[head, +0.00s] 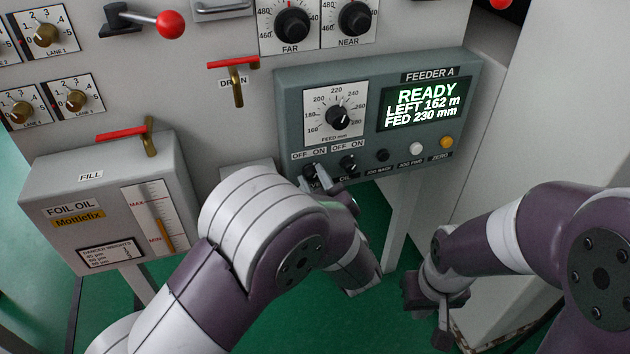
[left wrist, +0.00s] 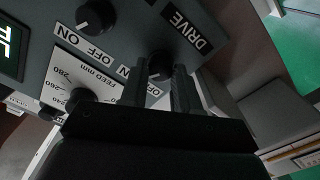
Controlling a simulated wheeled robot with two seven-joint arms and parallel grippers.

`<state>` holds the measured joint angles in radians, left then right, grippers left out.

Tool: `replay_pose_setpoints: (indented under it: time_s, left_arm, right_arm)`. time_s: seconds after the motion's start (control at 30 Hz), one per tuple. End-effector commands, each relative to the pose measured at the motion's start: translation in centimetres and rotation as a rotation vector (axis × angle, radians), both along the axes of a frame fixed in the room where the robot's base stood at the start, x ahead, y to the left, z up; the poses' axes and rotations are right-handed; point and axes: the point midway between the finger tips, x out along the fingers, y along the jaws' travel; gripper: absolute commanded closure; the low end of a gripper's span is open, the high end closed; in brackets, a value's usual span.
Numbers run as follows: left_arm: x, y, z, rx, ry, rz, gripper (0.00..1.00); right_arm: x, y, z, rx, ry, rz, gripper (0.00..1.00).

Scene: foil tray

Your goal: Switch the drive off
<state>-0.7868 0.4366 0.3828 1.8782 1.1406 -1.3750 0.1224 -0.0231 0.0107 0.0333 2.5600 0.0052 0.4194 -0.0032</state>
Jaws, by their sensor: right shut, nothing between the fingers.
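The drive switch is a black knob at the lower left of the teal Feeder A panel (head: 290,110). In the head view my left gripper (head: 318,182) largely hides it. In the left wrist view the drive knob (left wrist: 158,64) shows between the tips of my left gripper (left wrist: 161,75), beside the DRIVE label (left wrist: 187,29). The fingers stand apart, one on each side of it; whether they press on it I cannot tell. Which way the knob points is not clear. My right gripper (head: 440,325) is shut and empty, low at the right, away from the panel.
The oil switch (head: 347,163) sits just right of the drive switch, with several push buttons further right. The feed dial (head: 338,117) is above. The display (head: 423,105) reads READY. The foil oil box (head: 105,200) is at the left.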

Motion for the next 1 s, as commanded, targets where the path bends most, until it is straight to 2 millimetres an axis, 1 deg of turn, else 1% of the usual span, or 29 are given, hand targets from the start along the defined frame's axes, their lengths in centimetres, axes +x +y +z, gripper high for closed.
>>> replay_pose_setpoints:
  time_s: [0.27,0.47,0.67,1.0]
  left_arm:
    - [0.0,0.0,-0.1,-0.016,-0.005,0.000,0.99]
    - [0.0,0.0,-0.3,-0.093,-0.030,0.001,0.99]
    - [0.0,0.1,-0.4,-0.241,-0.079,0.001,0.99]
    - [0.0,0.1,-0.6,-0.549,-0.179,0.001,0.99]
  right_arm:
    - [0.0,0.0,-0.2,0.000,0.000,0.000,1.00]
    - [0.0,0.0,-0.9,0.000,0.000,0.000,1.00]
    - [0.0,0.0,-2.1,0.000,0.000,0.000,1.00]
    - [0.0,0.0,-5.0,0.000,0.000,0.000,1.00]
